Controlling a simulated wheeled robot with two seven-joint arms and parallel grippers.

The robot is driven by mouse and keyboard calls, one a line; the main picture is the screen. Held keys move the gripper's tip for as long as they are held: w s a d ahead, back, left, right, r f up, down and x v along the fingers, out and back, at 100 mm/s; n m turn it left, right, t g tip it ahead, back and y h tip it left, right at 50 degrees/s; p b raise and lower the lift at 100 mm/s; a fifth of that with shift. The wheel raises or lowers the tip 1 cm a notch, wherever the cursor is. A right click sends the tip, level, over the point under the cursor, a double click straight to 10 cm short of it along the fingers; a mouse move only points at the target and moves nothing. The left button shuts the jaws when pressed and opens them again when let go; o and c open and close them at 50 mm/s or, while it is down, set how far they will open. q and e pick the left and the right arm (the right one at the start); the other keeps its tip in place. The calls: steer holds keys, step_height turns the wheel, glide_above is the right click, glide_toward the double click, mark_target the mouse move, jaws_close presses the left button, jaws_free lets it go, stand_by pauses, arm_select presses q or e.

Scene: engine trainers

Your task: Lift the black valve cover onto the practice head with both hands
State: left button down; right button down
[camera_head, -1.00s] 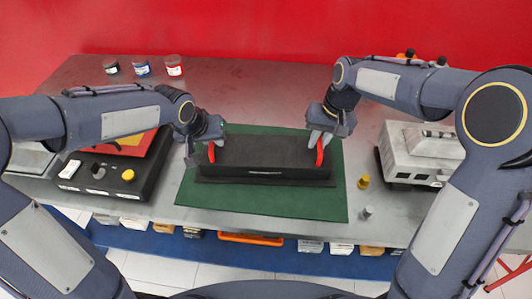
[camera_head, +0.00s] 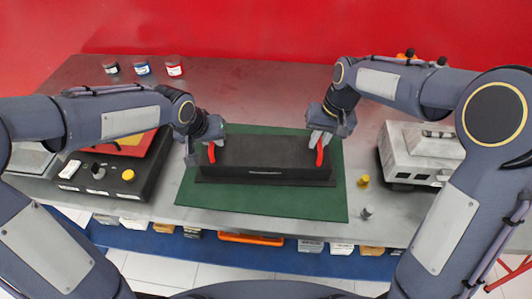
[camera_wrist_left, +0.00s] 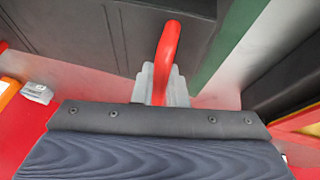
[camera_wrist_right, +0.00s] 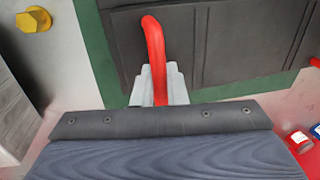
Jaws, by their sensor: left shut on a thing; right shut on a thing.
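The black valve cover (camera_head: 265,158) is a long box with a red handle at each end, over a green mat (camera_head: 300,206) in the middle of the bench. My left gripper (camera_head: 209,150) is shut on the left red handle (camera_wrist_left: 167,50). My right gripper (camera_head: 322,139) is shut on the right red handle (camera_wrist_right: 154,55). The cover looks level; I cannot tell whether it touches what is beneath. A light grey block with a dark base (camera_head: 420,152) stands at the right; I cannot tell if it is the practice head.
A black control box (camera_head: 105,180) with a yellow knob stands at the left. A brass-coloured piece (camera_head: 363,182) and a small grey piece (camera_head: 367,213) stand right of the mat. Several small jars, including a red one (camera_head: 175,66), stand at the back left. The bench behind the cover is clear.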

arm_select(q)
steer(key=shift+r, duration=0.25)
arm_select(e)
steer(key=shift+w+r, duration=0.1)
steer(key=shift+r, duration=0.1)
stand_by(0.3)
